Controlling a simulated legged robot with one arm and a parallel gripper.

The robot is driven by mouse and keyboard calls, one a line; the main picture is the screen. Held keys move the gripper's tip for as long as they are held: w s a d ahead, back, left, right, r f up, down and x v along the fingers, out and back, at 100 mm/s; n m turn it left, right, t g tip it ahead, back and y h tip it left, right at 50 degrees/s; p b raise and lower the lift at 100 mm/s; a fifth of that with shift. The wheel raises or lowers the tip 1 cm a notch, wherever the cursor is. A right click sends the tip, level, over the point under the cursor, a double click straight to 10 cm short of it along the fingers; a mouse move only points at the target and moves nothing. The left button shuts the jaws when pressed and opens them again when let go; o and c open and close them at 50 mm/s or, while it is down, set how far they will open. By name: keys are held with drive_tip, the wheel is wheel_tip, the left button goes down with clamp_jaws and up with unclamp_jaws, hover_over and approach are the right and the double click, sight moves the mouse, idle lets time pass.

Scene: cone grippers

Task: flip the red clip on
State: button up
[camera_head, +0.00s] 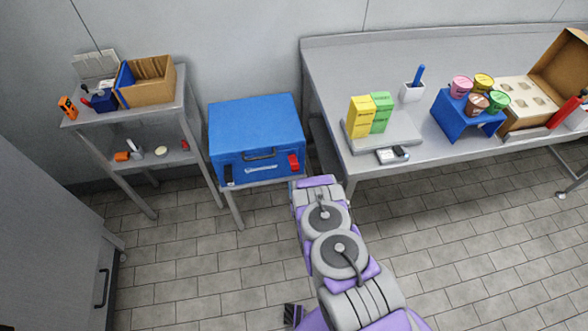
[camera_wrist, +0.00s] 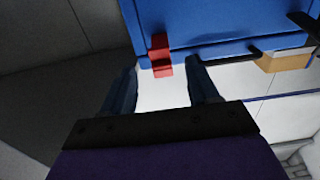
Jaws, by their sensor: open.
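The blue box (camera_head: 255,115) stands on a small grey stand with its lid down. The red clip (camera_head: 293,162) is on the right of its front, beside the black handle (camera_head: 260,154). A black clip (camera_head: 229,174) is on the left of the front. In the wrist view, the picture is turned over; the red clip (camera_wrist: 160,56) lies across the edge of the blue box (camera_wrist: 225,22). My gripper (camera_wrist: 163,76) is open, with its fingers on either side of the red clip's near end. I cannot tell whether they touch it. In the head view my arm hides the gripper.
A grey shelf (camera_head: 118,118) with a cardboard box (camera_head: 148,82) stands left of the blue box. A long grey table (camera_head: 365,75) with yellow and green cartons, cups and a carton stands right. The tiled floor in front is clear.

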sight(295, 171)
drive_tip(key=b+x, duration=0.3)
drive_tip(key=x, duration=0.6)
drive_tip(key=shift+w, duration=0.45)
drive_tip(key=shift+c, duration=0.3)
clamp_jaws()
